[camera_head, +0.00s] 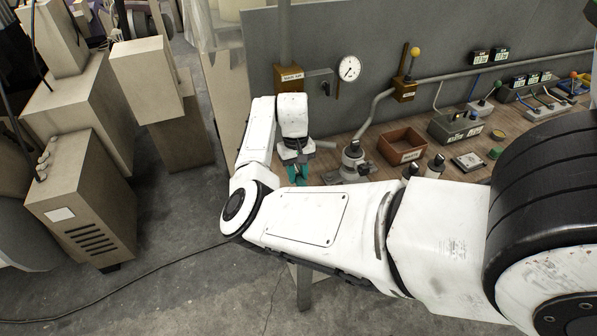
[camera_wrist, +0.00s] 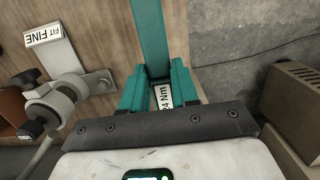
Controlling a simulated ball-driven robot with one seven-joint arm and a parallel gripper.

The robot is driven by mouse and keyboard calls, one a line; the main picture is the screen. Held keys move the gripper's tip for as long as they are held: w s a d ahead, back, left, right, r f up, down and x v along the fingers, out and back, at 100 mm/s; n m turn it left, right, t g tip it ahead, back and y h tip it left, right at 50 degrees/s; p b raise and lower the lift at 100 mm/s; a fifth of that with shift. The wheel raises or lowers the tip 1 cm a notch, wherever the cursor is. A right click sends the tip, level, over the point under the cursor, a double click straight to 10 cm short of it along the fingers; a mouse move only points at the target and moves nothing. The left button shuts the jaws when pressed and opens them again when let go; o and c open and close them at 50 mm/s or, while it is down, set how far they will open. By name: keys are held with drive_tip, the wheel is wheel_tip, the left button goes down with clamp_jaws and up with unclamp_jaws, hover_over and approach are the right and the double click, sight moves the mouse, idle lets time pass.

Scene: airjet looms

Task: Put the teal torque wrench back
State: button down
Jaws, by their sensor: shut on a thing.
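The teal torque wrench (camera_wrist: 151,30) shows in the wrist view as a flat teal bar running up from between the jaws to the top edge. A white label ending in "Nm" (camera_wrist: 166,97) sits near its gripped end. My gripper (camera_wrist: 158,78), with teal fingers, is shut on the wrench. In the head view my gripper (camera_head: 298,174) is over the left end of the wooden bench; wrench and fingers are hard to tell apart there. The far end of the wrench is out of the wrist view, and contact with the bench cannot be told.
Grey floor (camera_head: 175,215) lies left of the bench.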

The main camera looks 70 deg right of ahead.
drive_tip(key=shift+s+r, duration=0.1)
drive_tip(key=shift+r, duration=0.05)
drive_tip(key=shift+f+b, duration=1.75)
drive_tip(key=shift+f, duration=1.85)
drive_tip(key=shift+f+b, duration=0.55)
drive_tip(key=shift+f, duration=0.5)
drive_tip(key=shift+c, duration=1.4)
unclamp_jaws()
drive_tip(key=shift+r, duration=0.1)
drive_tip(key=shift+w+d+r+p, duration=0.15)
drive_tip(key=shift+r+p, duration=1.15)
drive_tip(key=shift+r, duration=0.15)
drive_tip(key=shift+w+d+r+p, duration=0.15)
drive_tip(key=shift+r+p, duration=1.1)
drive_tip(key=shift+r, duration=0.2)
